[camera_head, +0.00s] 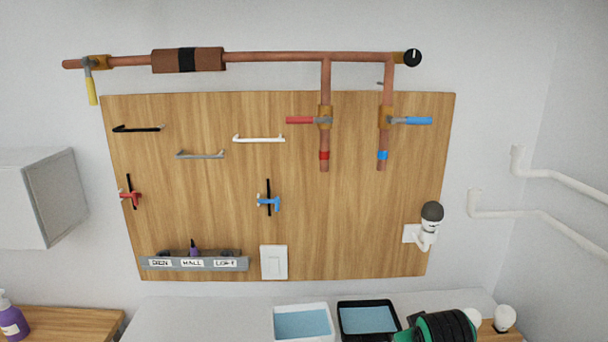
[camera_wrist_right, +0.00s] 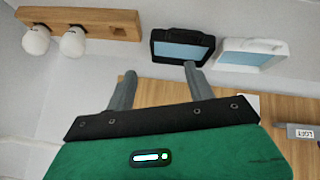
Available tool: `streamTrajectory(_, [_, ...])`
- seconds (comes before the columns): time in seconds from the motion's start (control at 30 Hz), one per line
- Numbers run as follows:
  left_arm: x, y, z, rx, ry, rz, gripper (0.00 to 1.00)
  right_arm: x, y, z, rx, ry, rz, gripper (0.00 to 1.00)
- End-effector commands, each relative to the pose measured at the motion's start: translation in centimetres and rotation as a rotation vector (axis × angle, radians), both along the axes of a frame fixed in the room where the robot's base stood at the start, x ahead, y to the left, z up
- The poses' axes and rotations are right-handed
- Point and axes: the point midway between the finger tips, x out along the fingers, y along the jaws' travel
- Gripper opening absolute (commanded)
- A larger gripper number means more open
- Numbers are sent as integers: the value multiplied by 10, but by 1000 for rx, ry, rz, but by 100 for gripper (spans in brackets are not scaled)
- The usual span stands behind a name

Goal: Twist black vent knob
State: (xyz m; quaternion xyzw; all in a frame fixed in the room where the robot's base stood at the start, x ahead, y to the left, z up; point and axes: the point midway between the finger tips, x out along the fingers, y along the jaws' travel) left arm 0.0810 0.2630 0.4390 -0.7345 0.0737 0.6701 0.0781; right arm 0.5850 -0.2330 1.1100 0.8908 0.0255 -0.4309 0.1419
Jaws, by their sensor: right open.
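A black round knob (camera_head: 413,57) with a white pointer line sits at the right end of the copper pipe (camera_head: 275,57), high on the wall. The pointer stands about upright. My right gripper (camera_wrist_right: 159,68) is open, with nothing between its two grey fingers in the right wrist view. In the head view, my green and black right wrist shows at the bottom right edge, far below the knob. The knob is not in the right wrist view. My left gripper is in neither view.
A wooden board (camera_head: 350,230) carries handles, red and blue valve levers, a switch plate (camera_head: 273,262) and a black-topped white fixture (camera_head: 430,218). A white tray (camera_head: 302,309) and a black tray (camera_head: 367,304) are below. White pipes (camera_head: 540,212) run at the right.

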Motion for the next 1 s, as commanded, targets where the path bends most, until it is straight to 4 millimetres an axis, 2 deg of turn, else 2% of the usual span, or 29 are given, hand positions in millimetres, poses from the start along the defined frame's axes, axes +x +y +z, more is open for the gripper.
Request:
streamTrajectory(0.03, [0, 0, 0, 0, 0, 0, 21, -18, -1, -20, 7, 28, -1, 54])
streamTrajectory(0.2, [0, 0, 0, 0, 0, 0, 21, -73, -1, -71, 31, 99, -11, 54])
streamTrajectory(0.5, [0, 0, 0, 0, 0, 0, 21, -180, -1, -134, 77, 224, -28, 54])
streamTrajectory(0.7, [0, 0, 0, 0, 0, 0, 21, -240, 1, -153, 105, 292, -38, 54])
streamTrajectory(1.0, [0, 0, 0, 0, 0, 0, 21, -301, 3, -163, 133, 362, -51, 54])
